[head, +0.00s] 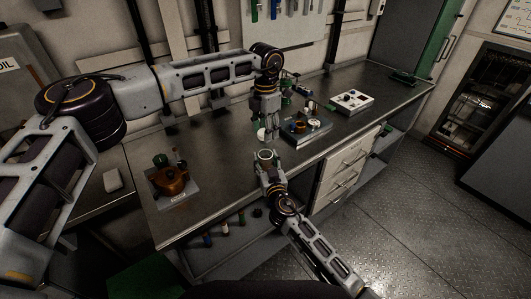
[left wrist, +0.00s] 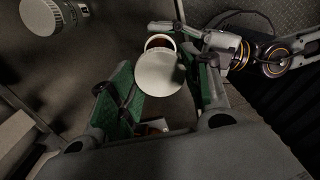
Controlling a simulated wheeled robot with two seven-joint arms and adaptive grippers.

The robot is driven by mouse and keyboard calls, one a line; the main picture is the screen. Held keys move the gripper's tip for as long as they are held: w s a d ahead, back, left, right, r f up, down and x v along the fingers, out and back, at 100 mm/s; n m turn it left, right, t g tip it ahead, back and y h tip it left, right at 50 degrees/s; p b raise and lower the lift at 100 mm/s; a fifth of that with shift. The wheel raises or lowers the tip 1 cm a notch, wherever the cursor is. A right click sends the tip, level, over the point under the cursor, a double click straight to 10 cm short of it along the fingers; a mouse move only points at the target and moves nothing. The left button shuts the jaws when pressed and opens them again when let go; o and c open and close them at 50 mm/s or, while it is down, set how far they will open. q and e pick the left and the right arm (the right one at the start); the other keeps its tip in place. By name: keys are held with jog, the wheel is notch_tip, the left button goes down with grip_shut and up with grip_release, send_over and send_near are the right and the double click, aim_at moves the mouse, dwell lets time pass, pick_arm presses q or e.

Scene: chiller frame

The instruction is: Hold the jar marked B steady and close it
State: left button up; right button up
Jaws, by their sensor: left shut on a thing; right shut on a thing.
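My left gripper (head: 266,122) points down over the front of the bench and is shut on a round white lid (head: 262,135). The lid also shows as a pale disc between the green finger pads in the left wrist view (left wrist: 160,73). Below it in the head view, my right gripper (head: 267,170) is shut on an open jar (head: 265,157), which looks roughly upright. The jar's pale rim and brown inside show past the lid in the left wrist view (left wrist: 159,41). The lid is apart from the jar. No letter on the jar can be read.
A dark tray (head: 318,137) with several small items stands right of the grippers, with a white box with knobs (head: 351,102) beyond it. A copper-coloured pot (head: 172,182) stands at the bench's left. The bench top (head: 220,165) between is clear. Drawers (head: 345,170) sit under the front edge.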

aim_at(266, 162)
pick_arm(q)
jog(key=shift+f, duration=2.25)
jog(key=shift+f, duration=0.1)
jog(key=shift+f, duration=0.8)
jog(key=shift+f, duration=0.55)
jog(key=shift+m, duration=0.3)
